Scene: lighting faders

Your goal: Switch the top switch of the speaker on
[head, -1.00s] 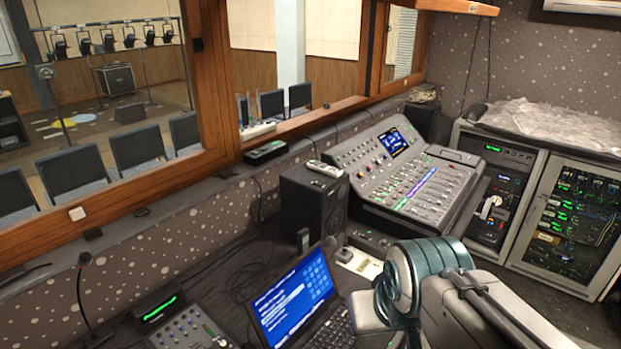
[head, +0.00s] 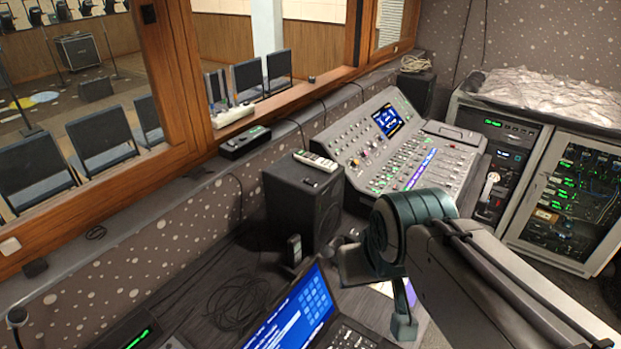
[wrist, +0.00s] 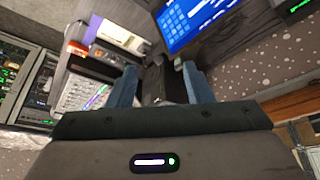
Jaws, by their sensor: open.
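The speaker (head: 305,205) is a dark box on the desk, left of the mixing console, in the head view. Its switches are too small or hidden to make out. My gripper (wrist: 160,84) shows in the wrist view with its two blue-grey fingers wide apart and nothing held. A dark shape stands beyond and between the fingers; I cannot tell surely that it is the speaker. In the head view my arm covers the area just right of the speaker, and my fingertips are not clear there.
The mixing console (head: 405,150) stands behind my arm. An open laptop (head: 300,305) is in front, with cables (head: 238,300) left of it. A second dark speaker (head: 417,92) stands at the back.

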